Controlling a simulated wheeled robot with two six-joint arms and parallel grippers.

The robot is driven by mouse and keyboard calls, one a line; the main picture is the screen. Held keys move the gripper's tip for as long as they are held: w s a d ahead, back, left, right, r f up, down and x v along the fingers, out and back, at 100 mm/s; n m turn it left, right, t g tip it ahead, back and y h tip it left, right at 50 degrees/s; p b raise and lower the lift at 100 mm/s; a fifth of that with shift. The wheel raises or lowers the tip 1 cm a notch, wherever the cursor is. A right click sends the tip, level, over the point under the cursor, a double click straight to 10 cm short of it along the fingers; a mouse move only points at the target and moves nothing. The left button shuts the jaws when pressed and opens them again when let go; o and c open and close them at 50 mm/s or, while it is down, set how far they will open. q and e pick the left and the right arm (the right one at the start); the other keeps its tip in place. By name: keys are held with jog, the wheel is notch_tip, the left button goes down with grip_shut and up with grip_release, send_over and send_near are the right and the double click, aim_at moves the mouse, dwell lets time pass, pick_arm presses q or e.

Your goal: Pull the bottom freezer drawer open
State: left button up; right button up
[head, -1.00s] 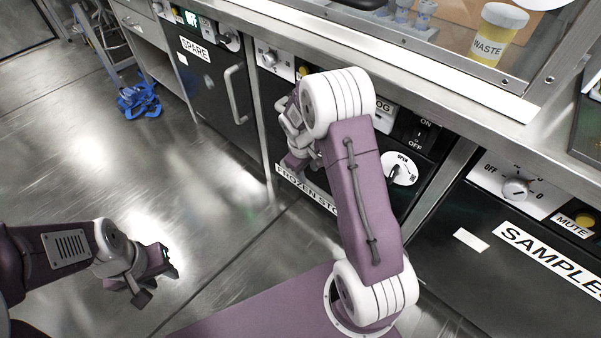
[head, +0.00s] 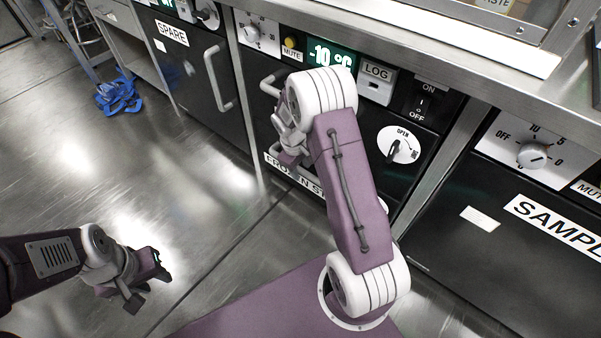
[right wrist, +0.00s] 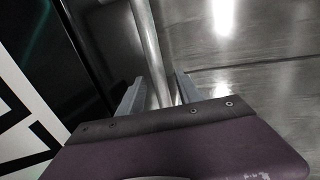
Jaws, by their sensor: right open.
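The freezer unit (head: 258,115) has a black front, a -10 °C display (head: 331,56) and a low label reading "FROZEN ST…" (head: 290,176). Its metal handle (head: 268,82) shows beside my right wrist and is partly hidden by it. My right gripper (head: 284,156) is at the handle, its fingers partly hidden in the head view. In the right wrist view the bar (right wrist: 150,50) runs between its two open fingers (right wrist: 158,95). Contact cannot be told. The front looks closed. My left gripper (head: 150,280) is over the floor at lower left, away from the freezer.
A dial reading OPEN (head: 398,145) is on the freezer's right side. The SPARE unit (head: 190,75) stands to its left and the SAMPLES unit (head: 500,240) to its right. The steel counter edge (head: 420,50) overhangs. Blue items (head: 118,95) lie on the otherwise clear floor.

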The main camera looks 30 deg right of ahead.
jog(key=shift+r, duration=0.1)
grip_shut()
dwell(1.2)
